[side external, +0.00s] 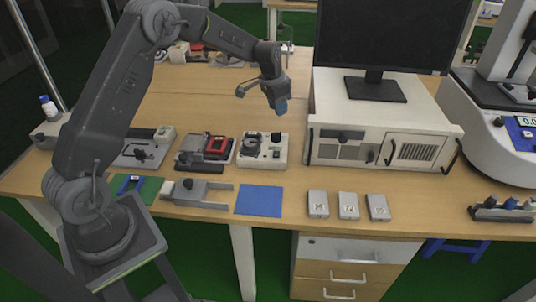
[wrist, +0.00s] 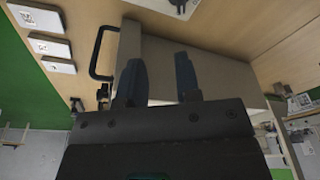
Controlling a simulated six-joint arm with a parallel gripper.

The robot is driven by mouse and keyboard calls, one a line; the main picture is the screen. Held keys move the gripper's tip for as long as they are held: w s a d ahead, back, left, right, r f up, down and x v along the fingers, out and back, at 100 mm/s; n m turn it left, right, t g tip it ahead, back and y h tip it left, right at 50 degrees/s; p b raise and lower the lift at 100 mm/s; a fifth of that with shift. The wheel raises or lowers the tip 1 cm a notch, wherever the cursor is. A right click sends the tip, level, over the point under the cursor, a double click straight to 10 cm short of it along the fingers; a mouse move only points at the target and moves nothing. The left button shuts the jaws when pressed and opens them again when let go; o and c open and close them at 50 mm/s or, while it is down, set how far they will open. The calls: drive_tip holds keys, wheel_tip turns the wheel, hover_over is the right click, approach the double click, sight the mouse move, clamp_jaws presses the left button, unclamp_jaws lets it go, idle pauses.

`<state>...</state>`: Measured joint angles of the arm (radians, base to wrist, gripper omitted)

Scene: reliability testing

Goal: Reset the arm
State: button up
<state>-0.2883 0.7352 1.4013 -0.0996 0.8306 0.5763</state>
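My grey arm stands at the left of the wooden table and reaches across its back half. My gripper (side external: 281,106) hangs in the air in the side external view, above the table behind the white test device (side external: 275,158) and left of the white cabinet (side external: 335,122). Its tips look blue there. In the wrist view my gripper (wrist: 158,72) shows two dark fingers set apart, with nothing held between them. The cabinet, with its black handle, lies behind the fingers there.
A monitor (side external: 385,40) stands on the cabinet. Several devices, a blue mat (side external: 259,200) and three small grey boxes (side external: 348,205) line the front edge. A large white machine (side external: 492,110) stands at the right. The table's middle back (side external: 200,95) is clear.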

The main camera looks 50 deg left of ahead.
drive_tip(key=s+d+r+n+t, duration=0.1)
drive_tip(key=s+d+r, duration=0.4)
drive_tip(key=s+r, duration=0.35)
drive_tip(key=s+d+r+t, duration=0.1)
drive_tip(key=s+d+r, duration=0.4)
drive_tip(key=s+r, duration=0.35)
drive_tip(key=s+d, duration=0.2)
drive_tip(key=s, duration=0.6)
drive_tip(key=s+d+n+t, duration=0.1)
drive_tip(key=s+d, duration=0.1)
drive_tip(key=s, duration=0.7)
drive_tip(key=shift+s+d+f+n, duration=0.2)
drive_tip(key=shift+s+d+n, duration=0.1)
drive_tip(key=shift+d, duration=0.1)
